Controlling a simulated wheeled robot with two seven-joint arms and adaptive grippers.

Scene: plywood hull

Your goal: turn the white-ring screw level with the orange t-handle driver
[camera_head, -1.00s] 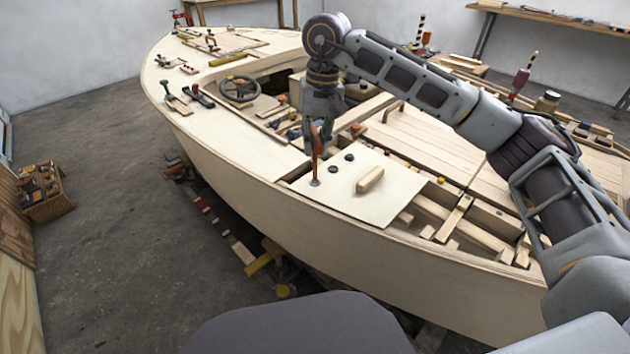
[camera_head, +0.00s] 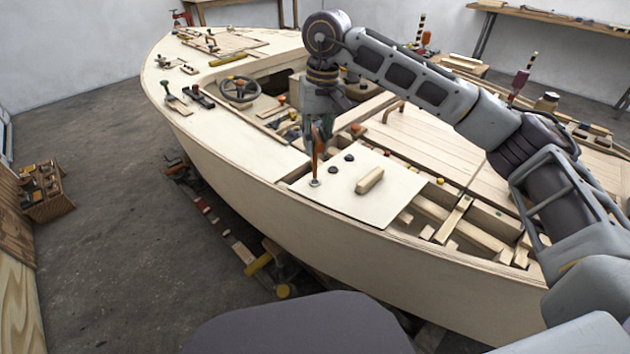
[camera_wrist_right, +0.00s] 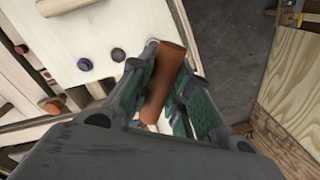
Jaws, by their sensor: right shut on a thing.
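My right gripper (camera_head: 318,135) is shut on the orange T-handle driver (camera_head: 317,150) and points down over the pale hatch panel (camera_head: 395,190). In the right wrist view the orange handle (camera_wrist_right: 163,85) lies between the two green-padded fingers. The driver stands roughly upright. Its lower end meets the white-ring screw (camera_head: 315,182) near the panel's left corner. The screw's head is mostly covered, so I cannot tell how it sits. Two dark screws (camera_head: 334,169) (camera_head: 349,157) lie farther back on the panel. My left gripper is not in view.
A wooden block handle (camera_head: 369,181) is on the panel right of the driver. Open framing (camera_head: 450,225) lies to the right. A steering wheel (camera_head: 239,89) and loose tools are on the boat farther back. The near-left deck (camera_head: 235,140) is clear.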

